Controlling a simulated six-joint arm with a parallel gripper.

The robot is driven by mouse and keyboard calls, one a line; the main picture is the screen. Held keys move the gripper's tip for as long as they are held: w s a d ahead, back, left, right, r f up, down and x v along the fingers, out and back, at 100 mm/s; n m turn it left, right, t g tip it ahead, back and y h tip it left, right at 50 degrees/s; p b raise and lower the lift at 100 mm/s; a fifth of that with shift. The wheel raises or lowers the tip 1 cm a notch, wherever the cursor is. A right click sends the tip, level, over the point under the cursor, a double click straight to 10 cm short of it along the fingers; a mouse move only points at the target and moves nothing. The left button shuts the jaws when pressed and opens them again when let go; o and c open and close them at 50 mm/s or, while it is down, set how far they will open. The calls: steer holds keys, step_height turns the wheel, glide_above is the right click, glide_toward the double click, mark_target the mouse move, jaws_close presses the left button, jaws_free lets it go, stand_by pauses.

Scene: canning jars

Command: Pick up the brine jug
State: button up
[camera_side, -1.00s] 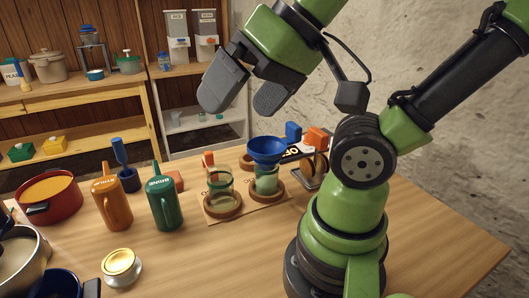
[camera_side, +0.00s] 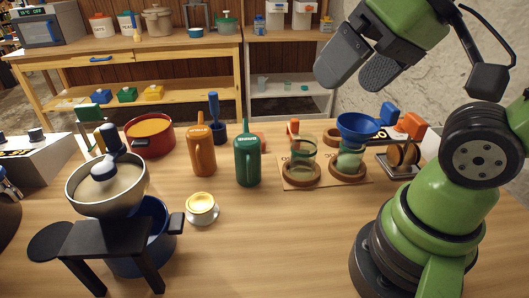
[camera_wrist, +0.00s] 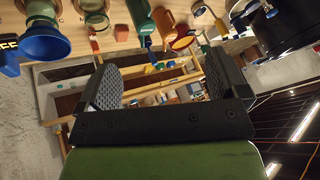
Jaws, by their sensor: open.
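The brine jug (camera_side: 252,162) is green, with a spout and handle. It stands upright on the table between an orange jug (camera_side: 202,150) and the jar board. My gripper (camera_side: 350,76) is open and empty, high above the table and to the right of the brine jug in the side view. Nothing touches the jug. In the wrist view the scene looks upside down. The green jug (camera_wrist: 139,16) shows at the top, beyond the open fingers of my gripper (camera_wrist: 160,82), and part of it is cut off by the frame.
A jar with a green band (camera_side: 302,166) and a jar under a blue funnel (camera_side: 358,127) stand right of the brine jug. A red pot (camera_side: 150,137) and a blue pot (camera_side: 160,238) stand left. Bare table lies in front of the jug.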

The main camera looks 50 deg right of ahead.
step_height(320, 180, down, 5)
steer(key=w+d+n+g+h, duration=0.2)
steer(key=n+g+h, duration=0.2)
steer(key=n, duration=0.1)
steer(key=n+t+h, duration=0.7)
steer(key=n, duration=1.8)
glide_toward(249, 166)
steer(key=x, duration=0.6)
steer(key=shift+w+d+f, duration=0.15)
steer(key=shift+d+f, duration=0.15)
steer(key=x, duration=0.5)
steer(key=shift+w+d, duration=0.25)
steer(key=shift+w, duration=0.05)
steer(key=shift+c, duration=0.3)
steer(key=c, duration=1)
